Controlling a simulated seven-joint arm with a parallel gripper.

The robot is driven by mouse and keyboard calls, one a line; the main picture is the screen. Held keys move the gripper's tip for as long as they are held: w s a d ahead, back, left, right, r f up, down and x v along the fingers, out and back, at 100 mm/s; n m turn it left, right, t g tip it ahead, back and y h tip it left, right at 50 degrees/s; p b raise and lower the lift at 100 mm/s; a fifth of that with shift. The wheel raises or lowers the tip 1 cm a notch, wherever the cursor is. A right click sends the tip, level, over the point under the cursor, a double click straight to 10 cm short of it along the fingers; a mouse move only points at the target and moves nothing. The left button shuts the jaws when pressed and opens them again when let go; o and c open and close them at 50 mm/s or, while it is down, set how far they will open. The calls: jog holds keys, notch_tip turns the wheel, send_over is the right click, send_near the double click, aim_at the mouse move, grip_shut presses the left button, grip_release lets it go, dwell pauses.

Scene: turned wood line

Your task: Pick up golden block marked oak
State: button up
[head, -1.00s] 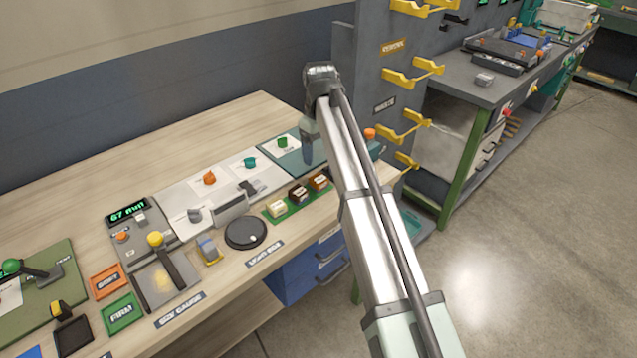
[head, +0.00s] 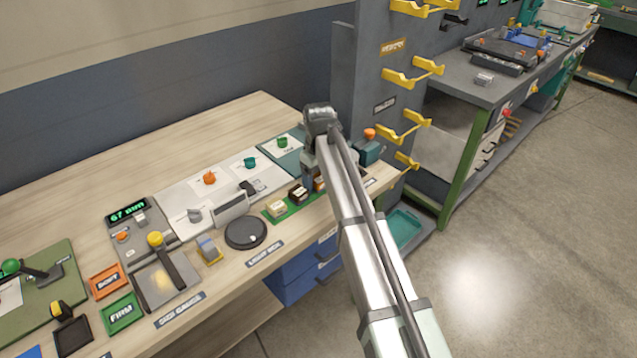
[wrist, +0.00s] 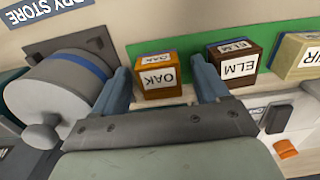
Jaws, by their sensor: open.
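The golden-orange block marked OAK (wrist: 157,78) sits upright on the green strip (wrist: 187,46) in the wrist view. My gripper (wrist: 161,66) is open, with one blue-grey finger on each side of that block and small gaps visible. Whether the fingers are low enough to span it I cannot tell. In the head view the oak block (head: 319,185) is mostly hidden by my arm, and my gripper (head: 309,180) is over that end of the strip. The dark brown block marked ELM (wrist: 235,64) stands beside the right finger in the wrist view.
A pale block (wrist: 297,55) stands beyond the elm block. A grey cylinder with a knob (wrist: 57,92) lies close to the left finger in the wrist view. In the head view, a round black disc (head: 246,232) lies left of the strip, and a teal tray (head: 403,228) is below right.

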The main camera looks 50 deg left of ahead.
jog(key=shift+c, duration=0.2)
jog(key=c, duration=1)
jog(key=shift+r, duration=0.1)
